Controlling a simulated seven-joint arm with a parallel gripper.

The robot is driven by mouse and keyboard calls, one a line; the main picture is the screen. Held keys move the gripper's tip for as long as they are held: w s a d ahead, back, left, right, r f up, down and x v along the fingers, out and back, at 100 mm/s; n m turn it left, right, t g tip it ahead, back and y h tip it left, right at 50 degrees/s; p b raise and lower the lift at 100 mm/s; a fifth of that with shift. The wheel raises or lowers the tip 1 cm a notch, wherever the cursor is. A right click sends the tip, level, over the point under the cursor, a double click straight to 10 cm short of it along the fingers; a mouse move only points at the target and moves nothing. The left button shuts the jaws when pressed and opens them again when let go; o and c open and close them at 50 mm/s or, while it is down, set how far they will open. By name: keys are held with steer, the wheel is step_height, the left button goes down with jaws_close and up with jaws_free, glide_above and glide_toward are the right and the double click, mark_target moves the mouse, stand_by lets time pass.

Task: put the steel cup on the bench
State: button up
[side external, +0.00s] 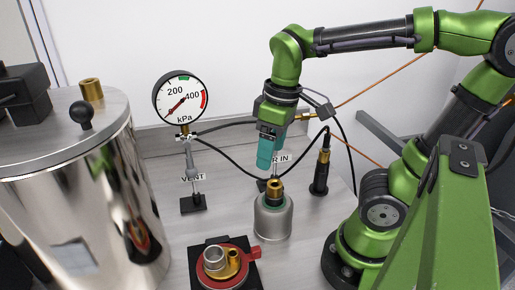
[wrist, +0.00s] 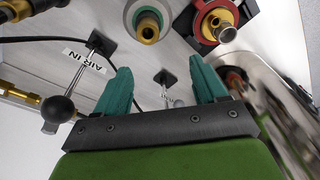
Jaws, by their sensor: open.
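A small steel cup (side external: 213,257) sits at the red round burner (side external: 247,251) on a black base, at the bottom middle of the side view. A brass piece stands beside the cup. In the wrist view the cup (wrist: 225,32) shows at the top right, over the red ring. My gripper (side external: 266,163) is open and empty, pointing down above the bench (side external: 150,150), behind and to the right of the cup and well apart from it. In the wrist view its two teal fingers (wrist: 163,85) are spread with nothing between them.
A grey cylinder with a brass top (side external: 273,220) stands right of the burner, near my gripper. A pressure gauge (side external: 181,99), a VENT valve (side external: 192,190) and a black-and-brass connector (side external: 321,170) stand around. A large steel vessel (side external: 75,200) fills the left. Hoses cross behind.

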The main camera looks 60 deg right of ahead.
steer(key=m+t, duration=0.2)
steer(key=a+r+m+t, duration=0.1)
steer(key=t, duration=0.1)
steer(key=a+m+t+y, duration=0.1)
steer(key=m+t, duration=0.1)
steer(key=shift+w+a+r+m, duration=0.2)
steer(key=shift+w+a+m, duration=0.05)
steer(key=shift+w+m, duration=0.1)
stand_by(0.8)
